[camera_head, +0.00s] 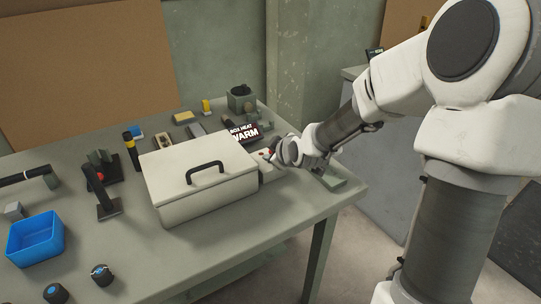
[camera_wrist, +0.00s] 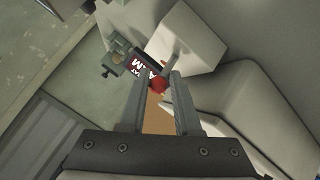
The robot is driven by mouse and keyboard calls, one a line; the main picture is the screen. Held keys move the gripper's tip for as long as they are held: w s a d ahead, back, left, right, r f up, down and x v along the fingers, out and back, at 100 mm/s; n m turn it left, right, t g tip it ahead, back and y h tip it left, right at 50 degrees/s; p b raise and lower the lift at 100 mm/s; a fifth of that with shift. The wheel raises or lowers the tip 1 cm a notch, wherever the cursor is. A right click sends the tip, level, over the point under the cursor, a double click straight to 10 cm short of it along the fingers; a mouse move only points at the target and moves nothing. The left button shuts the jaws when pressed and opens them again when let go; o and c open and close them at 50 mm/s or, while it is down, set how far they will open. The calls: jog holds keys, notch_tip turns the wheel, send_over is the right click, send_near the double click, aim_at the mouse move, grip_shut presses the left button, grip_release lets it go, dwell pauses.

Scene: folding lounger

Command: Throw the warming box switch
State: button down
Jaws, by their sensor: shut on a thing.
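The warming box (camera_head: 202,182) is a pale box with a closed lid and a black handle, standing on the bench. A small pale switch housing (camera_head: 265,168) sits at its right side. My gripper (camera_head: 272,153) reaches in from the right at that housing. In the wrist view, the fingers of my gripper (camera_wrist: 161,78) close around the red switch knob (camera_wrist: 157,84). The knob is partly hidden between them. A dark sign (camera_head: 243,133) behind the box reads "BOX HEAT WARM"; it shows partly in the wrist view (camera_wrist: 148,68).
The grey bench (camera_head: 262,228) ends just right of my gripper. A blue bin (camera_head: 36,239), a black stand (camera_head: 106,207) and two dark round knobs stand left of the box. Several small items line the back. The bench front is clear.

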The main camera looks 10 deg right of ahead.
jog(key=shift+s+d+f+t+b, duration=0.35)
jog(key=shift+t+b, duration=0.25)
jog(key=shift+t, duration=0.2)
jog(key=shift+s+y, duration=0.1)
jog(key=shift+y, duration=0.2)
jog(key=c, duration=0.6)
grip_release()
jog(key=shift+a+r, duration=0.1)
jog(key=shift+r, duration=0.1)
